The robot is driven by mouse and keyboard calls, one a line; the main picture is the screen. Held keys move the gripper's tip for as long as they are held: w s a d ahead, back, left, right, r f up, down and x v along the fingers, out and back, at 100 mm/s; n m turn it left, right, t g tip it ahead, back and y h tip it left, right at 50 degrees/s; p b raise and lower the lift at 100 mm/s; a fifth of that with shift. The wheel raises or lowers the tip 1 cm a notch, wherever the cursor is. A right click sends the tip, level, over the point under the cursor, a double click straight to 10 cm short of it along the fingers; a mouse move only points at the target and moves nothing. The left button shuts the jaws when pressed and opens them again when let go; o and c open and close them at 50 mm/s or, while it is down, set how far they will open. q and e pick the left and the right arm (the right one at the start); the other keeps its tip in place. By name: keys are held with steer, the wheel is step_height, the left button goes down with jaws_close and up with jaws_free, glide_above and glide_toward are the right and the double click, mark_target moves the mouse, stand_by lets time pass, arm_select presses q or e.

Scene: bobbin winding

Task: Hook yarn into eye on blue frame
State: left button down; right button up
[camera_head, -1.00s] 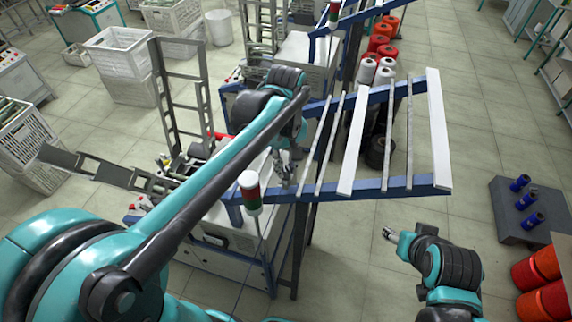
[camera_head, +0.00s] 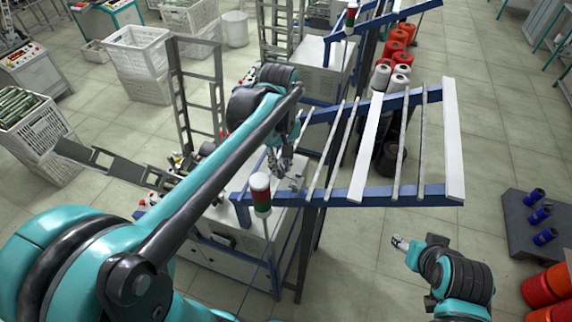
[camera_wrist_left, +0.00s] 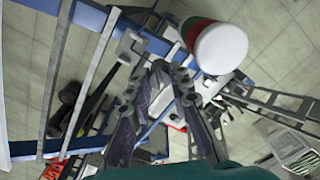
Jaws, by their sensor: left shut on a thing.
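The blue frame (camera_head: 330,197) slopes from the machine at the centre to the right, with white and grey bars across it. My left gripper (camera_head: 280,168) is just behind the near blue beam, close to its left end above the machine. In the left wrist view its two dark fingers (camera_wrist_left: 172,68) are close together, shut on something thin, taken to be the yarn. The yarn itself and the eye are too small to make out. My right gripper (camera_head: 399,243) is below and to the right of the frame, apart from it; its jaws are too small to read.
A red, white and green signal lamp (camera_head: 260,192) stands close beside my left gripper, and it is large in the left wrist view (camera_wrist_left: 220,48). Grey ladder-like racks (camera_head: 197,90) stand to the left. Blue bobbins (camera_head: 540,215) sit on a dark block at right.

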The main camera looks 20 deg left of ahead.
arm_select(q)
steer(key=shift+a, duration=0.3)
steer(key=shift+r, duration=0.2)
steer(key=shift+a+r+p, duration=0.25)
steer(key=shift+r+p, duration=0.6)
steer(key=shift+r, duration=0.25)
steer(key=shift+a+r+p, duration=0.2)
steer(key=shift+r+p, duration=0.65)
steer(key=shift+r, duration=0.25)
